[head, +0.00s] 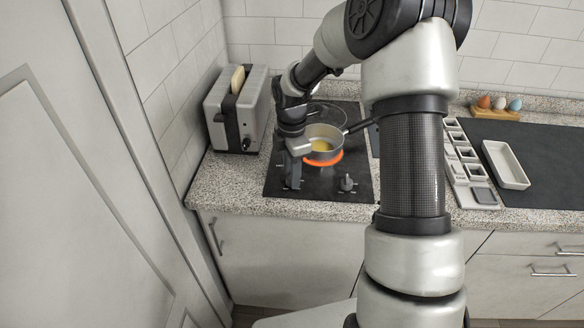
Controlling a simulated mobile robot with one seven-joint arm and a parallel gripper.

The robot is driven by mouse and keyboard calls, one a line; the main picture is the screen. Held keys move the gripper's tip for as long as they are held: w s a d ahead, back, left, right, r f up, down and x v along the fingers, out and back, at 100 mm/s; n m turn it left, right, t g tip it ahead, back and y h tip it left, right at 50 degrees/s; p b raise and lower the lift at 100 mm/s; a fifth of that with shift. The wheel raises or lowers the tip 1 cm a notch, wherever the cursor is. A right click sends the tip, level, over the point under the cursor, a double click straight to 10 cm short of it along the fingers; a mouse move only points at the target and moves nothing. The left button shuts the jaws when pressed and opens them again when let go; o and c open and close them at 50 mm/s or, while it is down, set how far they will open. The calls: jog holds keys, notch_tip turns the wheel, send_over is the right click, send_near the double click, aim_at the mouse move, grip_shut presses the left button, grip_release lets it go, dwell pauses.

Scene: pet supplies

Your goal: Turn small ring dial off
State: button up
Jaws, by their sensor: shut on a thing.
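The black cooktop (330,190) is set into the granite counter. My gripper (292,184) reaches down to its front left and is shut on a dial there, which the fingers mostly hide. A second dial (347,183) stands free at the front right of the cooktop. A ring (325,161) glows orange under a small pan (325,135). The pan holds something yellow, and its dark handle points to the upper right. I cannot read the dial markings.
A toaster (238,115) with bread stands left of the cooktop, by the wall. On the right are a grey slotted tray (470,170), a white dish (505,165) and eggs on a wooden holder (495,113). My arm hides part of the counter.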

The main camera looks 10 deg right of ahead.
jog(key=shift+r+n+p, duration=0.1)
jog(key=shift+n+p, duration=0.85)
jog(key=shift+n, duration=0.65)
jog(key=o, duration=1.1)
jog(key=shift+c, duration=0.2)
notch_tip(320, 180, up, 17)
jog(key=p, duration=0.1)
jog(key=shift+r, duration=0.15)
